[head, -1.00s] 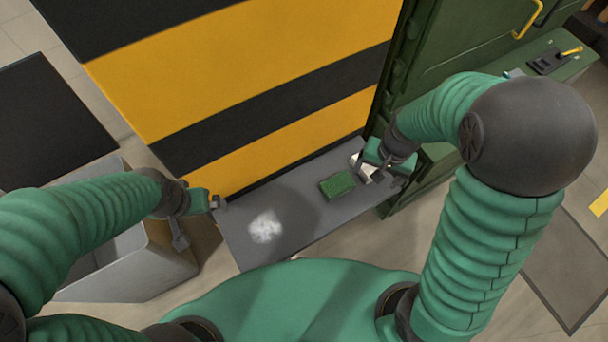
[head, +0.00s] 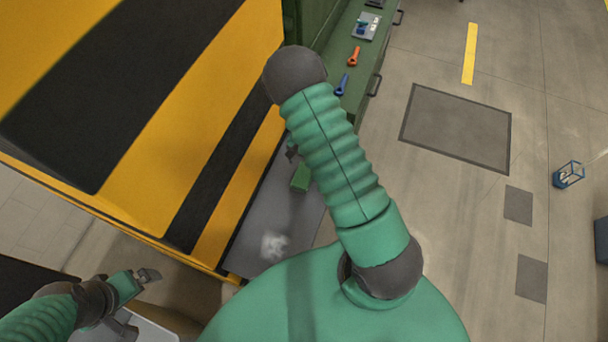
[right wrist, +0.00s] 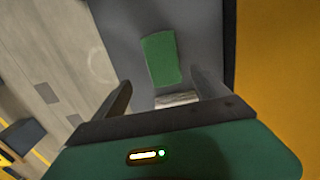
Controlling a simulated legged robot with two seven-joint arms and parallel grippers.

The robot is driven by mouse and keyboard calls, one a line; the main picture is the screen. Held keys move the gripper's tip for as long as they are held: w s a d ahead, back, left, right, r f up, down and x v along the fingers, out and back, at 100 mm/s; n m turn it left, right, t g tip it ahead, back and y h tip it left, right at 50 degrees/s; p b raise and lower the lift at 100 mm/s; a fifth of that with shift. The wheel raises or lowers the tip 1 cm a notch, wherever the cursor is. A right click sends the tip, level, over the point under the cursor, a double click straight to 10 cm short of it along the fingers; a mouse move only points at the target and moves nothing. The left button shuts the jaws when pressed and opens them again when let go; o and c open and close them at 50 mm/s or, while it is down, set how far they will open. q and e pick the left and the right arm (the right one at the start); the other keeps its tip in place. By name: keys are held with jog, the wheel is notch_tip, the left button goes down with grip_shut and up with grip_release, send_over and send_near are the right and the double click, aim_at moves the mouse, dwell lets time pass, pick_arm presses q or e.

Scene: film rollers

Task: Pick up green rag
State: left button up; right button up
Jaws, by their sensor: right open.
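The green rag (head: 300,178) is a small green block-like piece lying on the grey shelf (head: 252,222). In the right wrist view the rag (right wrist: 161,58) lies just beyond my right gripper (right wrist: 162,77), roughly in line with the gap between its fingers. The right gripper is open, with the rag not between its fingers. In the head view my right arm hides most of that gripper. My left gripper (head: 138,303) is open and empty at the lower left, away from the shelf.
A white patch (head: 273,245) lies on the shelf's near part. A whitish thing (right wrist: 177,99) shows between the right fingers. A yellow-and-black striped panel (head: 130,90) rises beside the shelf. A green bench with an orange tool (head: 354,57) and a blue tool (head: 342,84) stands beyond.

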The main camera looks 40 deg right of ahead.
aim_at(301, 175)
jog(key=f, duration=0.3)
jog(key=shift+w, duration=0.25)
jog(key=a+f+p, duration=0.2)
jog(key=a+f, duration=0.1)
jog(key=shift+s+a, duration=0.1)
jog(key=shift+a, duration=0.1)
jog(key=shift+f, duration=0.3)
jog(key=d, duration=0.1)
jog(key=d+f, duration=0.1)
jog(key=d, duration=0.1)
jog(key=c, duration=0.4)
jog(key=shift+s, duration=0.1)
jog(key=c, duration=0.3)
jog(key=shift+a, duration=0.25)
jog(key=shift+c, duration=1.1)
jog(key=shift+w+a, duration=0.25)
jog(key=shift+a, duration=0.2)
jog(key=c, duration=0.5)
jog(key=shift+a+r, duration=0.15)
jog(key=shift+a, duration=0.05)
pick_arm(q)
jog(key=shift+w+a+r, duration=0.15)
jog(key=shift+a+r, duration=0.4)
jog(key=shift+w+a+r, duration=0.15)
jog(key=shift+a+r, duration=0.35)
jog(key=shift+a, duration=0.05)
pick_arm(e)
jog(key=shift+d, duration=0.1)
